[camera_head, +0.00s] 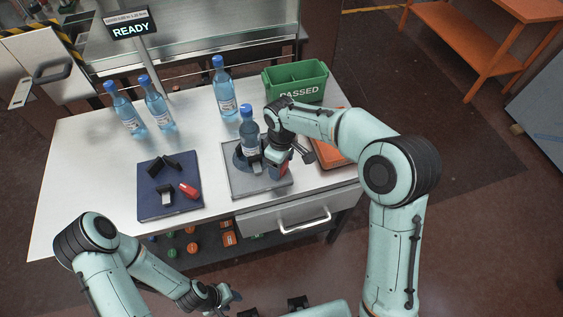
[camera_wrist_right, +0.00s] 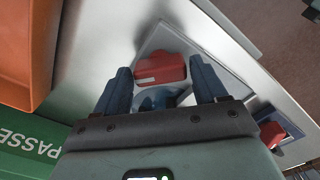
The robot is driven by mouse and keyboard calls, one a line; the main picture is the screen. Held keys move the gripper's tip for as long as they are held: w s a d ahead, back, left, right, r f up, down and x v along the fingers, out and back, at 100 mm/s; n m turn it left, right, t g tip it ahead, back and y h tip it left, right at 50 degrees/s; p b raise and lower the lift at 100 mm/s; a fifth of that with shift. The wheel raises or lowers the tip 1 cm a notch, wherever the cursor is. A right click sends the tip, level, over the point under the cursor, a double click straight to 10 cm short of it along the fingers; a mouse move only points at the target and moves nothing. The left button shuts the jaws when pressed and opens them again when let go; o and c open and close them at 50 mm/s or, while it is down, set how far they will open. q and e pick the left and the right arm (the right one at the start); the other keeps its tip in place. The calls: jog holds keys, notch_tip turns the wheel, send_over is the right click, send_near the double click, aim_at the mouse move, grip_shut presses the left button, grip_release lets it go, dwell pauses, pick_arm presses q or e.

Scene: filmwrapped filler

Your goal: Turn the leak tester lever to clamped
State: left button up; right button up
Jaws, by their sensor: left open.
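The leak tester (camera_head: 240,186) is a grey plate on the table with a blue-capped bottle (camera_head: 249,130) standing upright in its dark holder. The red lever (camera_wrist_right: 160,68) shows in the right wrist view between the two fingers of my right gripper (camera_wrist_right: 160,85). The gripper looks open around it, with small gaps on both sides; contact cannot be made out. In the head view my right gripper (camera_head: 283,160) is over the right side of the tester and hides most of the lever. My left gripper (camera_head: 230,298) is open and empty, low in front of the table.
Several bottles (camera_head: 157,103) stand at the back left. A READY sign (camera_head: 131,31) is behind them. A blue mat (camera_head: 150,207) holds black parts and a red piece (camera_head: 188,191). A green PASSED crate (camera_head: 297,92) and an orange tray (camera_head: 330,155) lie right of the tester.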

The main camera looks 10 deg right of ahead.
jog(key=shift+r, duration=0.1)
pick_arm(q)
jog(key=shift+w+r+p, duration=0.8)
jog(key=shift+w+r, duration=0.1)
jog(key=shift+r, duration=0.2)
pick_arm(e)
notch_tip(320, 180, up, 13)
jog(key=shift+r, duration=0.1)
